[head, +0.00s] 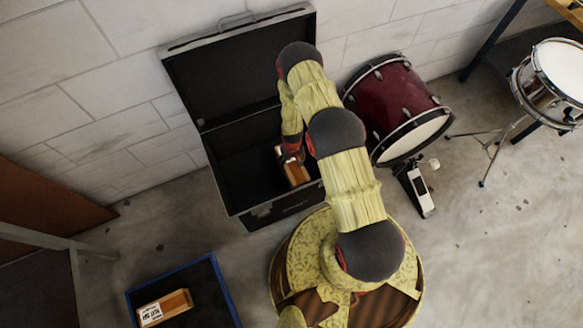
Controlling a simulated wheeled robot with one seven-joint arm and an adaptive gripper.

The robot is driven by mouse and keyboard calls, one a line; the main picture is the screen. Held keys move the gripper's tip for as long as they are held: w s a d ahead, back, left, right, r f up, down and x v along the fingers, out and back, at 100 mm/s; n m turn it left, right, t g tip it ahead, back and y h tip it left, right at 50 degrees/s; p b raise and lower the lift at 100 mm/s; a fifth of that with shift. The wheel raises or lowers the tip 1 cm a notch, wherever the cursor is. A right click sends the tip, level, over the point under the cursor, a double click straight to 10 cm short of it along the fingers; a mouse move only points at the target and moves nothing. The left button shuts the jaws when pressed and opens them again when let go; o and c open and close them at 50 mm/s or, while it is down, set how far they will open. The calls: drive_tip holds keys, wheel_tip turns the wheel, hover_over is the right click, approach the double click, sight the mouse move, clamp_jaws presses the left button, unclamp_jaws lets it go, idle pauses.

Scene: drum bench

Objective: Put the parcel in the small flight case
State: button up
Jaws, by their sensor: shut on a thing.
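The flight case (233,187) stands open on the floor against the wall, black inside with metal edges, its lid (235,75) tilted back. My gripper (291,158) reaches down into the right part of the case. It is shut on a brown, box-shaped parcel (297,172), which is within the case opening near its front right. My arm covers part of the case's right side. I cannot tell whether the held parcel touches the case floor. A second brown box with a white printed label (165,307) lies in a blue-rimmed dark tray at lower left.
The blue-rimmed tray (228,288) sits at lower left beside a grey metal frame (50,238). A red bass drum (395,100) with a pedal (420,193) stands right of the case. A snare drum on a stand (545,85) is at far right. Floor at lower right is clear.

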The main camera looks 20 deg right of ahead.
drive_tip(key=shift+f+b, duration=0.6)
drive_tip(key=shift+f, duration=1.05)
drive_tip(key=o, duration=1.6)
drive_tip(key=shift+f, duration=0.1)
drive_tip(key=shift+c, duration=0.2)
drive_tip(key=shift+o, duration=0.4)
